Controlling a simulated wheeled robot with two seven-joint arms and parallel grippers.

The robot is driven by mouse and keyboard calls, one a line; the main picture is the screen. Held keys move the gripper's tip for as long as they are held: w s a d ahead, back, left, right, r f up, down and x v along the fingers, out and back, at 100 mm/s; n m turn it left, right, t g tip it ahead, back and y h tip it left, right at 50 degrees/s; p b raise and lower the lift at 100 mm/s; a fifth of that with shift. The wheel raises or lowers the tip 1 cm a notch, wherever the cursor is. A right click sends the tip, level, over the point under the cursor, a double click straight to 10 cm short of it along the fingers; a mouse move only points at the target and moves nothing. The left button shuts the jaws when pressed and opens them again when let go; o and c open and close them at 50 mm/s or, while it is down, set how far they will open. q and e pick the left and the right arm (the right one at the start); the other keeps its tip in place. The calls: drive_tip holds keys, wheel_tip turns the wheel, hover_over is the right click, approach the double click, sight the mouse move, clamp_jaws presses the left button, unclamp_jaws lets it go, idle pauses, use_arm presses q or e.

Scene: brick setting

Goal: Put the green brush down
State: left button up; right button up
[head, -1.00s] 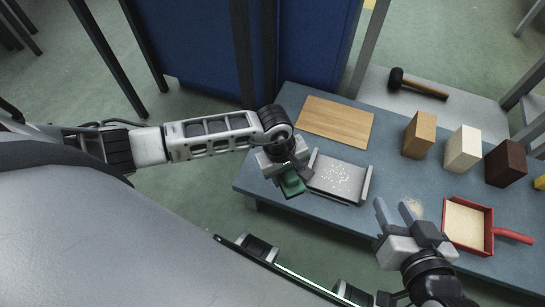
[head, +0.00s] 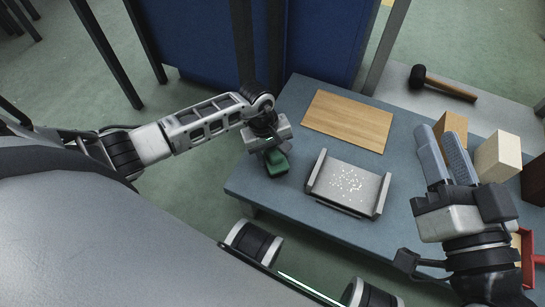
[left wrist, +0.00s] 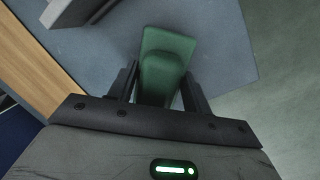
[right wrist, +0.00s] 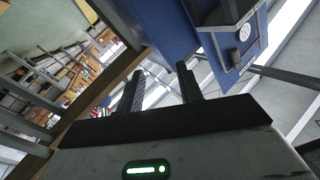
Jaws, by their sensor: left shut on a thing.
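The green brush (head: 277,163) is at the left end of the blue-grey table, between the fingers of my left gripper (head: 270,152). In the left wrist view the brush (left wrist: 163,62) sits between both fingers (left wrist: 160,88), over the table top. I cannot tell whether its underside touches the table. My right gripper (head: 445,158) is raised above the right part of the table with its fingers spread and nothing between them; the right wrist view also shows an empty gap between its fingers (right wrist: 163,88).
A metal tray with white specks (head: 340,192) lies right of the brush. A wooden board (head: 348,121) lies behind it. Blocks (head: 497,157) and a red dustpan (head: 528,262) are at the right. A black mallet (head: 440,83) lies on a grey surface behind. Bare table shows around the brush.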

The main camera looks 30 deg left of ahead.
use_arm(q)
drive_tip(key=shift+f, duration=0.55)
use_arm(e)
drive_tip(key=shift+w+d+r+n+t, duration=0.1)
drive_tip(key=shift+w+r+n+t, duration=0.05)
drive_tip(key=shift+r+n+t, duration=0.3)
drive_tip(key=shift+w+r+n+t, duration=0.15)
drive_tip(key=shift+r+t, duration=0.1)
drive_tip(key=shift+r, duration=0.25)
use_arm(q)
drive_tip(key=shift+f+b, duration=0.2)
drive_tip(key=shift+b, duration=0.15)
use_arm(e)
drive_tip(key=shift+r+y, duration=0.1)
drive_tip(key=shift+y, duration=0.3)
use_arm(q)
drive_tip(key=o, duration=1.2)
use_arm(e)
drive_tip(key=shift+r, duration=0.1)
use_arm(q)
drive_tip(key=shift+r, duration=0.15)
